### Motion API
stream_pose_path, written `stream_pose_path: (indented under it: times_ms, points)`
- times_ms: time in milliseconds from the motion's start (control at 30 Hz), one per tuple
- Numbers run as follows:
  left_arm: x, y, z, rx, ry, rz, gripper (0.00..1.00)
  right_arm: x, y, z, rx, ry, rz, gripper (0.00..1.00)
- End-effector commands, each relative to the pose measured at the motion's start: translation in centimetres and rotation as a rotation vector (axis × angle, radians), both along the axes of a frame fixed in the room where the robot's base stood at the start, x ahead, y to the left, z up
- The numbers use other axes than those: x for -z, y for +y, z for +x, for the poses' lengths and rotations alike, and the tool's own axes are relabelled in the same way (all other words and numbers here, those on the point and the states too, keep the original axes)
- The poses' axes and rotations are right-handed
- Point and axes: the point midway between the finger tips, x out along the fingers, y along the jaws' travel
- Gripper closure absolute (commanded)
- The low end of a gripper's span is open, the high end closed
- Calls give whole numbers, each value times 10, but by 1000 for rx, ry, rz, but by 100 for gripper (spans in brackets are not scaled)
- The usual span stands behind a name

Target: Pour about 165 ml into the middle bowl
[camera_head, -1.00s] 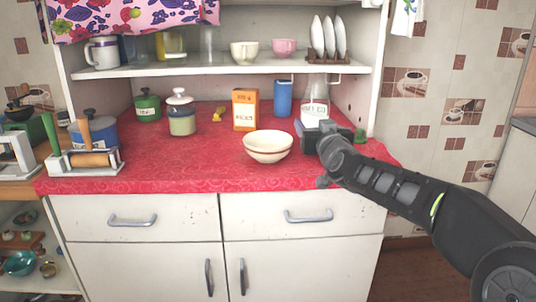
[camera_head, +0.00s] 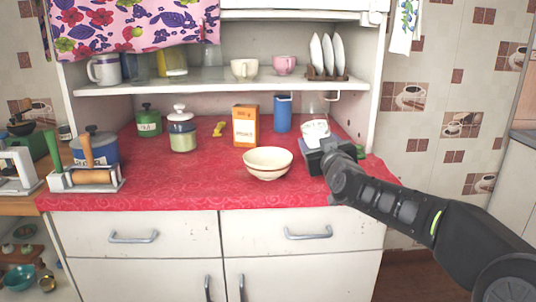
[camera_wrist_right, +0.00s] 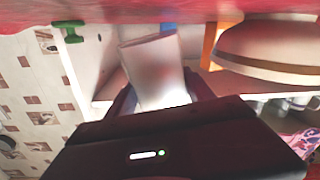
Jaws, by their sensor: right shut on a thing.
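A cream bowl (camera_head: 268,165) stands upright on the red counter cloth, and it also shows in the right wrist view (camera_wrist_right: 270,45). It is the only bowl I make out on the counter top. In the right wrist view the carafe (camera_wrist_right: 155,65) is blurred between the fingers. The gripper hides its lower part, so I cannot tell its liquid level or whether it touches the counter. My left gripper is out of view.
Behind the bowl stand an orange box (camera_head: 245,127) and a blue cylinder (camera_head: 283,113). Jars (camera_head: 182,130) and a rack with a rolling pin (camera_head: 88,180) are at the left. A shelf (camera_head: 215,84) with cups overhangs the back. The cloth left of the bowl is clear.

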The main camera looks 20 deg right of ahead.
Motion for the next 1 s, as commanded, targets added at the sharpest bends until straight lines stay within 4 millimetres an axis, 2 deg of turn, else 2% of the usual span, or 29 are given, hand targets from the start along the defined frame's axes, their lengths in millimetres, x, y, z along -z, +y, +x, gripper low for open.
stream_pose_path:
  times_ms: [100, 633, 1000]
  points:
    - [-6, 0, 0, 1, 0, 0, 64, -6, -2, -1, 1, 16, -75, 100]
    - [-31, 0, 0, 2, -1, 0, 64, -6, -7, -2, 1, 105, -407, 100]
    - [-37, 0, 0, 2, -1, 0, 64, 1, -23, -6, 4, 168, -639, 100]
